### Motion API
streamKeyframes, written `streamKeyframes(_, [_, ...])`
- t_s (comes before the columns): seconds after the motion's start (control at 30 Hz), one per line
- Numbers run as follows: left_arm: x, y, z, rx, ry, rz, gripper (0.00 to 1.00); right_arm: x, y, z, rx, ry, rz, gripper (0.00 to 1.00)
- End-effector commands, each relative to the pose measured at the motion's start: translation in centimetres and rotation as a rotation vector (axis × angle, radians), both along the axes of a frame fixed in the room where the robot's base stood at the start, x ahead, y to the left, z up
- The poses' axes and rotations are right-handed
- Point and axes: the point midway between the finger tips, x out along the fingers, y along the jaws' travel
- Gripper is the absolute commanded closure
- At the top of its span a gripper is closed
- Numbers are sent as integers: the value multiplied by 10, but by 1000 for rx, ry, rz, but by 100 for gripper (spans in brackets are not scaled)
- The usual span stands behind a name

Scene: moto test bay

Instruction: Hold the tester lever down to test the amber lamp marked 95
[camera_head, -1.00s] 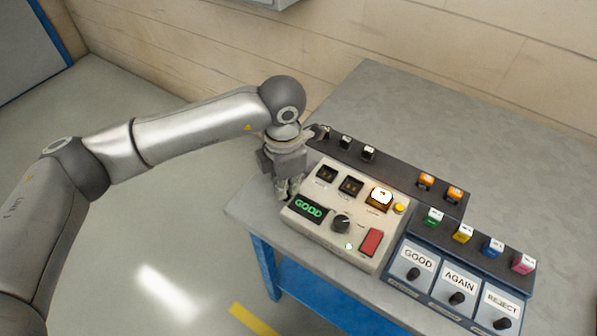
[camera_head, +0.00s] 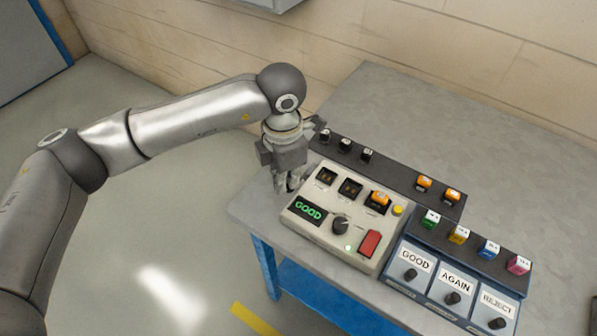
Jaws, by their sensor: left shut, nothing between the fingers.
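The tester (camera_head: 318,233) is a beige box on the table. Its green display (camera_head: 308,209) reads GOOD. An amber lamp (camera_head: 379,198) sits in its right socket and is not glowing; its marking is too small to read. My left gripper (camera_head: 287,188) is shut and empty, pointing down at the tester's left end. I cannot make out the lever there; the gripper may hide it, and contact cannot be told. My right gripper is not in view.
Behind the tester, a dark rack (camera_head: 400,178) holds black lamps and two amber lamps (camera_head: 424,183). Green, yellow, blue and pink lamps stand on a rack at the right, above GOOD, AGAIN and REJECT bins (camera_head: 452,284) with black knobs. The table (camera_head: 480,150) behind is clear.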

Motion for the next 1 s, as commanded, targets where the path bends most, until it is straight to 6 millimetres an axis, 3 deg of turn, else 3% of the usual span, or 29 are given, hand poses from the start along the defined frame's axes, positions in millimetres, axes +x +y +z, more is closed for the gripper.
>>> streamKeyframes(0.63, [0,0,54,-1,0,0,100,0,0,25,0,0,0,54])
streamKeyframes(1.0, [0,0,57,-1,0,0,100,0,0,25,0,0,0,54])
